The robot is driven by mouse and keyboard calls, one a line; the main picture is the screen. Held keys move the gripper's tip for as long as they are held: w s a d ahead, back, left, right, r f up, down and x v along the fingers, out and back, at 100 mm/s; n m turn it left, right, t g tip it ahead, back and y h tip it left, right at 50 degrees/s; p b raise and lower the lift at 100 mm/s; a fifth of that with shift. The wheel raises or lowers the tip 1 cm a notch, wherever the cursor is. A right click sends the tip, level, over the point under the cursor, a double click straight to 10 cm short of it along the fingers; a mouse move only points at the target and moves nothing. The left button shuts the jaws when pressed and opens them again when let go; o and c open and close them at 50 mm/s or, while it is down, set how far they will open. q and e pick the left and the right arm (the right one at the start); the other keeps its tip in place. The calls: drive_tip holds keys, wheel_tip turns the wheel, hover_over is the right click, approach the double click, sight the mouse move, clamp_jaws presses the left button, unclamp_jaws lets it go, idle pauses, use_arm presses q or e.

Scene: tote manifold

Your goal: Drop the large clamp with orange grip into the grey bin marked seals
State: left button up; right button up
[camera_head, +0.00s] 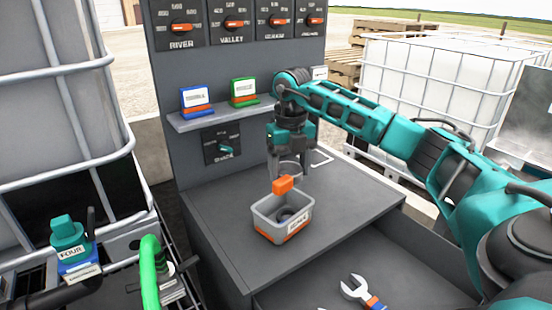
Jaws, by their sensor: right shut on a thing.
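The large clamp, a grey loop with an orange grip (283,185), hangs from my right gripper (289,172). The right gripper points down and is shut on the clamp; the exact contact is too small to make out. The grey bin (259,222) stands on the dark grey worktop just below the clamp. The bin has a white and orange label on its front, which is hard to read, and dark rings lie inside it. In the picture the orange grip overlaps the bin's back rim; I cannot tell the height between them. My left gripper is not in view.
A wrench (356,291) lies on the lower surface in front. A shelf (218,117) with a blue and a green label holder is on the panel behind. A caged tank with a teal valve handle (66,233) stands at left. The worktop right of the bin is clear.

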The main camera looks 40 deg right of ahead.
sight(290, 195)
drive_tip(key=shift+s+f+b, duration=0.15)
drive_tip(key=shift+f+b, duration=0.3)
drive_tip(key=shift+f, duration=2.1)
drive_tip(key=shift+f+b, duration=0.6)
drive_tip(key=shift+f, duration=0.15)
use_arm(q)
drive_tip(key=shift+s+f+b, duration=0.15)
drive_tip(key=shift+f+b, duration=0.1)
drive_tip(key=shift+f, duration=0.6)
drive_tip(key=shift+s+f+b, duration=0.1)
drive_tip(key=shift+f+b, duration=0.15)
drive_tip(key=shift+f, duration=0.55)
use_arm(e)
drive_tip(key=shift+f, duration=0.6)
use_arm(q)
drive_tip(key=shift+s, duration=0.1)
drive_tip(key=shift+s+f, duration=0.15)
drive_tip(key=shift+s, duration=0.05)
use_arm(e)
drive_tip(key=o, duration=1.1)
